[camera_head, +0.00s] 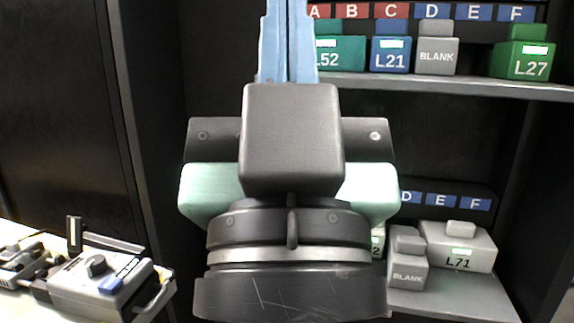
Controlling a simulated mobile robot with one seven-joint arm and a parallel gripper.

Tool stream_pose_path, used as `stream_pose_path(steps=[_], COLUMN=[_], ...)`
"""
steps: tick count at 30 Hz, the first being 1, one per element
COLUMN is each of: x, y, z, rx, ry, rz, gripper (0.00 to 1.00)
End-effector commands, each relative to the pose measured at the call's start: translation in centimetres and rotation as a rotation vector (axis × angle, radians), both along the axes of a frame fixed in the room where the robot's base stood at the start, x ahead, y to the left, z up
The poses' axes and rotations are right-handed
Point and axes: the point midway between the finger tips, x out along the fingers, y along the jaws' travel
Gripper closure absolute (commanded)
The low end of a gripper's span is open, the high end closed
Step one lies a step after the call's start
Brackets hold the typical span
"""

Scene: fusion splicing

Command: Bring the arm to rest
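My gripper (288,40) stands in the middle of the head camera view, pointing away from me toward the shelves. Its two light-blue fingers lie side by side with only a thin dark seam between them, so it looks shut. The fingertips run out of the top of the picture. I see nothing held between the visible parts of the fingers. The gripper's dark and mint-green body covers the middle of the shelving behind it.
The upper shelf (450,84) bears cartridges L52 (341,54), L21 (391,54), BLANK (436,56) and L27 (522,62). The lower shelf (450,298) bears another BLANK (407,272) and L71 (460,248). A grey device (100,288) sits on a pale surface at lower left.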

Motion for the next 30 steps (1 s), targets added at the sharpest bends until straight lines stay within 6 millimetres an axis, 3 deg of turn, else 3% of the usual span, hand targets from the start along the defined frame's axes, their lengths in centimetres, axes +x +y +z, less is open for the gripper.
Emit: stream_pose_path(steps=[1,8,30], x=[-1.1,-0.6,-0.5], y=[0.1,0.0,0.0], z=[3.2,9.5,32.5], rx=[-0.013,-0.009,-0.008], ry=[-0.030,-0.016,-0.014], rz=[-0.027,-0.021,-0.017], gripper=[1.00,1.00,1.00])
